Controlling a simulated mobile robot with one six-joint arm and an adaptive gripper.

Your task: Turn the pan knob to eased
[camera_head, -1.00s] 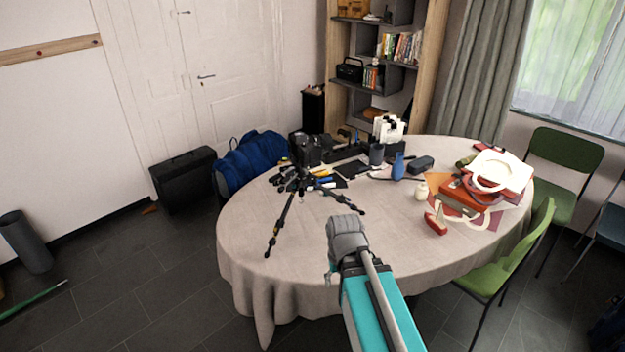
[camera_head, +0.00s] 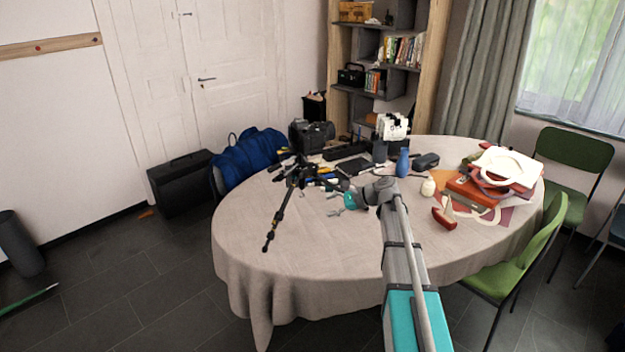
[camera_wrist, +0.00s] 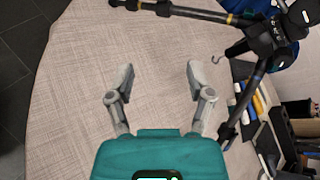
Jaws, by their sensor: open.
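A black tripod (camera_head: 283,205) stands on the oval table with its legs splayed; in the wrist view its head and leg joint (camera_wrist: 268,38) show at the top right. The pan knob cannot be told apart from the dark parts of the head. My gripper (camera_head: 333,204) is open and empty over the table, just right of the tripod in the head view. In the wrist view its two grey fingers (camera_wrist: 160,77) are spread wide with only tablecloth between them. The tripod lies beyond and to the right of the fingertips, apart from them.
The table (camera_head: 330,260) has bare cloth at its front left. A blue vase (camera_head: 402,163), a white jar (camera_head: 428,187) and a red case (camera_head: 470,192) stand right of my arm. A camera (camera_head: 312,135) and dark items lie behind the tripod. A green chair (camera_head: 505,270) is at right.

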